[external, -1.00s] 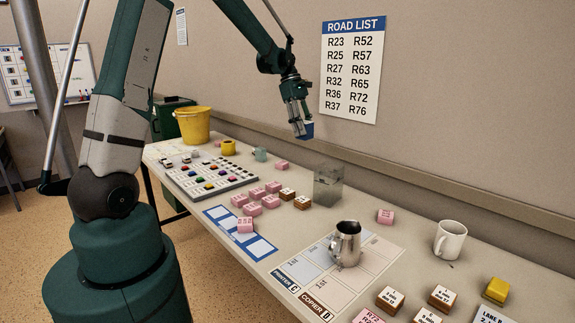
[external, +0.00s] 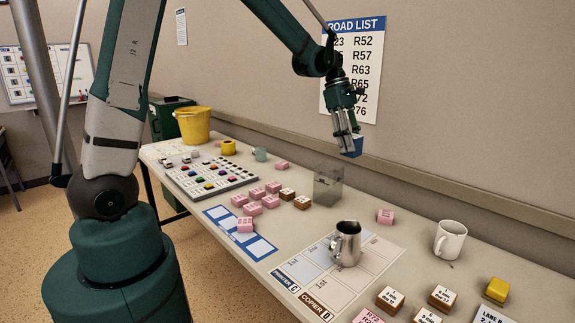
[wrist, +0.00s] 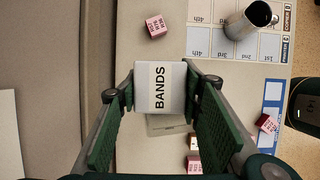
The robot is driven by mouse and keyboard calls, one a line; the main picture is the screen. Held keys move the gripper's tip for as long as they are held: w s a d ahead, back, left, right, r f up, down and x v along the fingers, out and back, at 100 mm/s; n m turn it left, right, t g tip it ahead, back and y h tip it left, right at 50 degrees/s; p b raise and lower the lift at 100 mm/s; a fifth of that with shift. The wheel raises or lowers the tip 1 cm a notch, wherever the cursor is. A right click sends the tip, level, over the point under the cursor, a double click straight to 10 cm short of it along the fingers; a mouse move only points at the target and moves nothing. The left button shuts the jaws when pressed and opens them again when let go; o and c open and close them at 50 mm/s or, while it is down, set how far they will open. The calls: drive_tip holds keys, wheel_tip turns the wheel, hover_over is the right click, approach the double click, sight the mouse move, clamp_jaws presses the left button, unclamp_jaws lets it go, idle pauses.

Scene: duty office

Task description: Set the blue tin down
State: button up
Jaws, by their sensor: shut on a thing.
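The blue tin (external: 354,147) is at the tips of my gripper (external: 345,138), held in the air above the back part of the table. In the wrist view my gripper (wrist: 160,92) is shut on the tin, one finger on each side. There the tin's top (wrist: 176,88) shows a pale label reading BANDS. In the external view part of the tin is hidden behind the fingers.
A clear box (external: 328,186) stands on the table below and left of the tin. A steel jug (external: 346,245) stands on the printed mat (external: 309,252). A pink block (external: 385,216) and a white mug (external: 450,241) are to the right, with bare table between.

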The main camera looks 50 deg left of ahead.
drive_tip(key=s+d, duration=0.2)
drive_tip(key=d, duration=0.5)
wheel_tip(320, 180, down, 11)
drive_tip(key=shift+s, duration=0.15)
drive_tip(key=shift+f, duration=0.1)
drive_tip(key=shift+f+b, duration=0.4)
drive_tip(key=shift+f, duration=2.65)
drive_tip(key=shift+f, duration=0.1)
drive_tip(key=shift+f+b, duration=0.3)
drive_tip(key=shift+f, duration=1.45)
drive_tip(key=shift+f, duration=0.15)
